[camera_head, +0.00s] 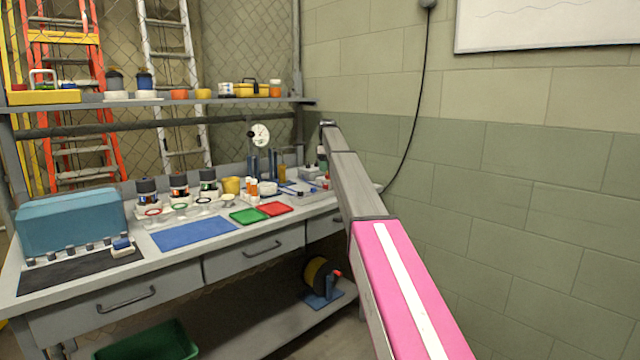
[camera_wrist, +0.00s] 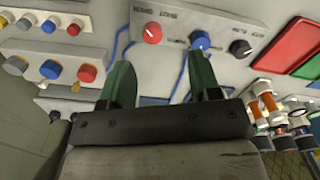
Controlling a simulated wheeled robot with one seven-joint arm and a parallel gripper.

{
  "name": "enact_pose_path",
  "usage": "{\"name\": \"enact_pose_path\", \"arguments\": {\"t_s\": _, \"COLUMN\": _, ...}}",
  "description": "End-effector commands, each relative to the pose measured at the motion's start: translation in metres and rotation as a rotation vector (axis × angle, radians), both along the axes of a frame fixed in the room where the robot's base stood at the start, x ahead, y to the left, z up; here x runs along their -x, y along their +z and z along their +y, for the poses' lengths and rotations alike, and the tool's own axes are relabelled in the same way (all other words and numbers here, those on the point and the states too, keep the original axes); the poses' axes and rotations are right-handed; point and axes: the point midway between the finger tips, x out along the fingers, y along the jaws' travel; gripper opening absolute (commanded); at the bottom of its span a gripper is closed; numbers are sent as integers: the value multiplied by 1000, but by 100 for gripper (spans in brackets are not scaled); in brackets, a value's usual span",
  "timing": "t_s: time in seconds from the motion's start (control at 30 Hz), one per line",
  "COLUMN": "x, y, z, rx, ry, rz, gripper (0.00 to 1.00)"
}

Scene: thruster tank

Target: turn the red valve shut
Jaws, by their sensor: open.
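A red round knob (camera_wrist: 152,32) with a pale pointer line, which looks like the red valve, sits on a light grey panel (camera_wrist: 177,22) in the wrist view. A blue knob (camera_wrist: 200,41) and a black knob (camera_wrist: 240,48) are in the same row to its right. The lettering on the panel is too blurred to read. My gripper (camera_wrist: 159,62) is open and empty, its two green fingers spread apart. The red knob lies beyond the fingertips, nearer the left one, and appears untouched. In the head view my arm ends over the bench's far right corner, and the red knob cannot be made out.
Other control boxes with orange, blue and red knobs (camera_wrist: 87,73) stand at left in the wrist view. A red tray (camera_wrist: 286,45) and small bottles (camera_wrist: 268,104) are at right. In the head view, a block wall (camera_head: 530,200) borders the bench's right end and a shelf (camera_head: 150,103) runs above it.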

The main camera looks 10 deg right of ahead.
Motion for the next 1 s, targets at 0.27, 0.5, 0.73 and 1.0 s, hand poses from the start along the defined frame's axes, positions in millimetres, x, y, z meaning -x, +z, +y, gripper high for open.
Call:
{"name": "enact_pose_path", "arguments": {"t_s": 0.27, "x": -11, "y": 16, "z": 0, "rx": 0, "ry": 31, "rz": 1, "gripper": 57}}
{"name": "enact_pose_path", "arguments": {"t_s": 0.5, "x": -10, "y": -11, "z": 0, "rx": 0, "ry": 30, "rz": 2, "gripper": 57}}
{"name": "enact_pose_path", "arguments": {"t_s": 0.73, "x": -10, "y": -52, "z": 0, "rx": 0, "ry": 29, "rz": 2, "gripper": 57}}
{"name": "enact_pose_path", "arguments": {"t_s": 1.0, "x": -10, "y": -85, "z": 0, "rx": 1, "ry": 29, "rz": 1, "gripper": 57}}
